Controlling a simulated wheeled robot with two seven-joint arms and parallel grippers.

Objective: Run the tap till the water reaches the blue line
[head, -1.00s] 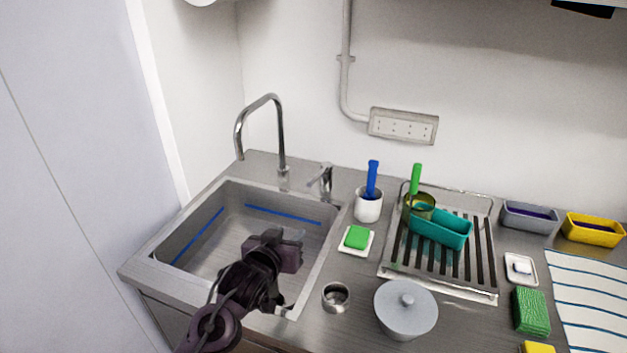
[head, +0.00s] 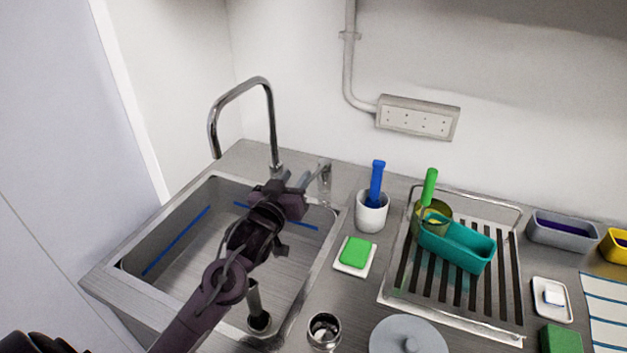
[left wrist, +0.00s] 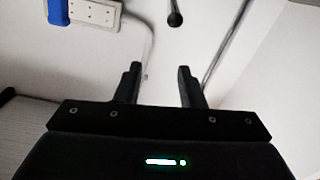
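The steel sink (head: 135,262) has blue lines (head: 176,241) on its inner walls. Its bare floor shows and I see no water. The arched tap (head: 272,125) stands behind it, with no stream visible from its spout. The tap lever (head: 323,178) stands to the right of the spout. My left gripper (head: 298,187) is over the sink's back right part, just left of the lever in the picture; contact cannot be told. In the left wrist view its fingers (left wrist: 158,88) are apart with nothing between them. A dark rounded end shows beyond them, perhaps the lever. My right gripper is not in view.
A white cup (head: 371,212) with a blue-handled tool, a green sponge (head: 356,252) on a dish and a drying rack (head: 455,305) with a teal tub (head: 455,244) stand right of the sink. A steel cup (head: 323,332) and grey lid (head: 408,338) are in front.

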